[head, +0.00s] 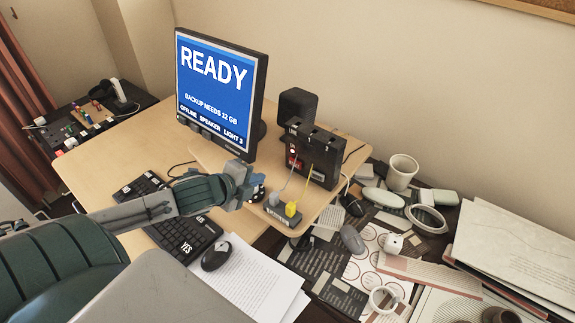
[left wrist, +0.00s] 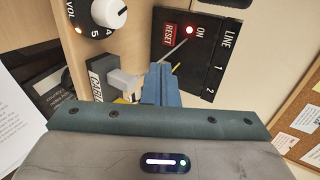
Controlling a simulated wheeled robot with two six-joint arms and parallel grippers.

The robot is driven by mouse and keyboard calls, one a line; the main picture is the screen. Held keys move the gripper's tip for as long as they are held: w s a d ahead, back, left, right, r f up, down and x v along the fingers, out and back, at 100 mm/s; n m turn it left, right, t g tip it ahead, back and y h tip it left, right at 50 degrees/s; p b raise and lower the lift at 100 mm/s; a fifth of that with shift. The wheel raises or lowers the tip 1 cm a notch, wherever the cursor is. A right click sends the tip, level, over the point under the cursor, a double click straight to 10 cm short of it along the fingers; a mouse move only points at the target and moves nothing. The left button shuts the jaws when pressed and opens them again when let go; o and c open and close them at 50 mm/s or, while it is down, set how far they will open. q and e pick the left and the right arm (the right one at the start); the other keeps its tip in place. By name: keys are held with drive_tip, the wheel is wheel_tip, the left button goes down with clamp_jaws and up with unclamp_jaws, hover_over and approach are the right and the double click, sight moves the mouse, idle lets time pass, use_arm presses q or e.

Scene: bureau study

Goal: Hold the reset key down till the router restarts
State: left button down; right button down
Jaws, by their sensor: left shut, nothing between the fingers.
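The router (head: 318,158) is a black box standing on the raised wooden shelf right of the monitor. Its red RESET key (left wrist: 171,34) is on its front face, beside a lit red ON light (left wrist: 189,30); the light also shows in the head view (head: 292,151). My left gripper (head: 257,189) is shut and empty, in front of the router and to its left. In the left wrist view its blue fingers (left wrist: 159,82) point toward the router, below the key in the picture and apparently apart from it.
A grey plug (head: 273,199) and a yellow plug (head: 292,208) sit in a block at the shelf's front edge, with cables rising to the router. A VOL knob (left wrist: 108,13) is close by. The monitor (head: 218,92) reads READY. Clutter covers the right side.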

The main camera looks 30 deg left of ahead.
use_arm(q)
approach(294, 164)
drive_tip(key=f, duration=0.1)
drive_tip(key=w+f, duration=0.1)
drive_tip(key=shift+w+d+f, duration=0.1)
drive_tip(key=shift+d+f, duration=0.05)
drive_tip(key=shift+f, duration=0.2)
drive_tip(key=w+p, duration=0.1)
drive_tip(key=w, duration=0.3)
drive_tip(key=shift+d+f, duration=0.1)
drive_tip(key=shift+d, duration=0.05)
drive_tip(key=shift+w, duration=0.1)
use_arm(e)
drive_tip(key=shift+s+a+r, duration=0.1)
drive_tip(key=shift+s+r, duration=0.4)
drive_tip(key=shift+r, duration=0.1)
drive_tip(key=shift+w, duration=0.1)
